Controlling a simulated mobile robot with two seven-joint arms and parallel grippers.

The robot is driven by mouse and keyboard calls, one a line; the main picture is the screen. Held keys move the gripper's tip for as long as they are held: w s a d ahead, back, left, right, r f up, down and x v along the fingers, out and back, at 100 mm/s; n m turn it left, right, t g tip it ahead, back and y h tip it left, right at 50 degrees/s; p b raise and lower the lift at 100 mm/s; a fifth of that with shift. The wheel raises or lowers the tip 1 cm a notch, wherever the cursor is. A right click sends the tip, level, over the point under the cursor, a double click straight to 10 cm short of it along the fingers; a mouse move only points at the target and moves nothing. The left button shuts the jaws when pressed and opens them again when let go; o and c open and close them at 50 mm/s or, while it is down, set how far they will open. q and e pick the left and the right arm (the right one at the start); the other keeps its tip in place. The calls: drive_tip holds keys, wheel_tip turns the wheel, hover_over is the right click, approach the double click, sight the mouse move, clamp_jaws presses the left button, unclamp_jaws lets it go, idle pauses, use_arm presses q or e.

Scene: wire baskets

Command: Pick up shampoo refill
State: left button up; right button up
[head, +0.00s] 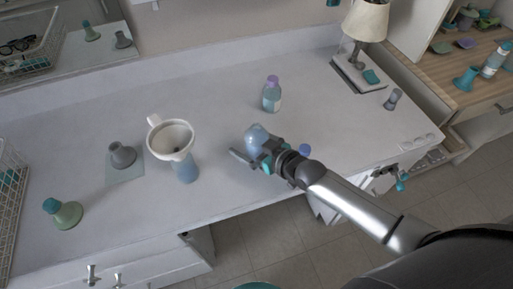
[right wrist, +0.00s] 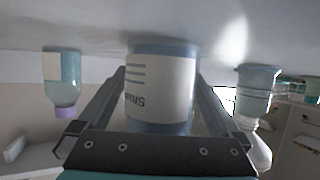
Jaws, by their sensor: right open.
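A blue bottle (head: 255,136) stands on the white counter in the head view, its shape partly hidden by my right gripper (head: 257,152). In the right wrist view, which is upside down, a blue bottle (right wrist: 161,88) with a white label reading "Sham…" stands between the two open fingers. The fingers lie on either side of it; I cannot tell whether they touch it. My left gripper is not in view.
A purple-capped bottle (head: 271,98) stands behind the gripper. A white funnel (head: 173,137) sits on a blue bottle (head: 187,172) to the left. A small blue object (head: 304,150) lies to the right. A lamp (head: 366,22) stands at the back right.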

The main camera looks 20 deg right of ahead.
drive_tip(key=shift+c, duration=0.2)
clamp_jaws()
idle(0.7)
drive_tip(key=shift+r, duration=0.1)
wheel_tip(320, 180, up, 20)
drive_tip(key=p, duration=0.6)
drive_tip(key=c, duration=0.5)
unclamp_jaws()
clamp_jaws()
